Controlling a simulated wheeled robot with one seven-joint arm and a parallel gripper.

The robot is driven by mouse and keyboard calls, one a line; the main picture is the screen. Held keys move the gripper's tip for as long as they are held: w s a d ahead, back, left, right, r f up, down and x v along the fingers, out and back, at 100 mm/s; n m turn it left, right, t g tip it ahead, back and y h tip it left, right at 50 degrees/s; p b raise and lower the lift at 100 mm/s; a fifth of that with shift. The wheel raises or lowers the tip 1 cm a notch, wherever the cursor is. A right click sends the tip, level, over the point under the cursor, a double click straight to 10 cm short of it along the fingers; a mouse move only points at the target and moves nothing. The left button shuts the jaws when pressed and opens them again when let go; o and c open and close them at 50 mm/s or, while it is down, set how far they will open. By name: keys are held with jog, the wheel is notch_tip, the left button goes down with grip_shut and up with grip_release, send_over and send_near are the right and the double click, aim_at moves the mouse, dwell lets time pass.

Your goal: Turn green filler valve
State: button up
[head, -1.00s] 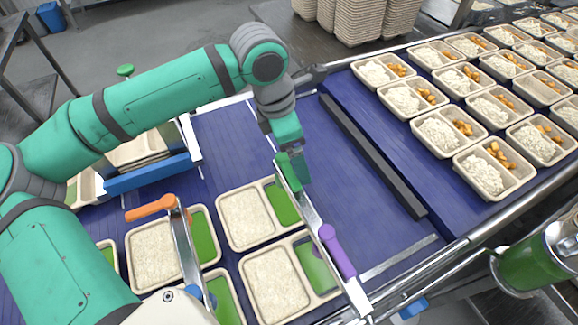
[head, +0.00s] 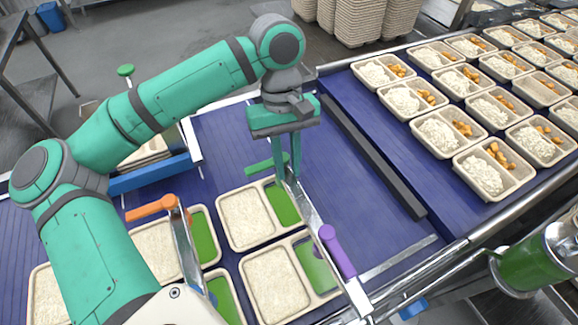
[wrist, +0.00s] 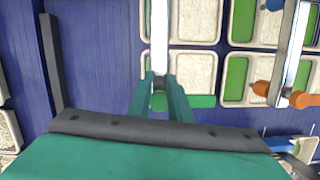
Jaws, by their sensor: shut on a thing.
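The green filler valve handle (head: 262,164) sits at the far end of a metal filler bar and points left, across the bar. My gripper (head: 285,174) reaches down over its pivot end, with a finger on each side. In the wrist view, my gripper's fingertips (wrist: 159,102) are closed around the handle's round end. The green handle (wrist: 200,101) extends to the right there. The exact contact is partly hidden by the fingers.
A purple handle (head: 338,252) is on the same bar, lying along it. An orange handle (head: 152,208) is on another bar at left. Trays of rice (head: 270,287) lie beneath on the blue conveyor (head: 225,135). A dark rail (head: 370,155) runs to the right.

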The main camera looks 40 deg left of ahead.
jog(key=o, duration=0.6)
jog(key=shift+w+d+f, duration=0.1)
jog(key=shift+w+f, duration=0.1)
jog(key=shift+f, duration=0.05)
jog(key=o, duration=0.6)
jog(key=shift+w+r, duration=0.4)
jog(key=shift+r, duration=0.25)
jog(key=o, duration=0.7)
jog(key=v, duration=0.3)
jog(key=shift+s+a+r, duration=0.15)
jog(key=shift+s+a, duration=0.15)
jog(key=shift+v, duration=1.8)
jog(key=shift+d, duration=0.15)
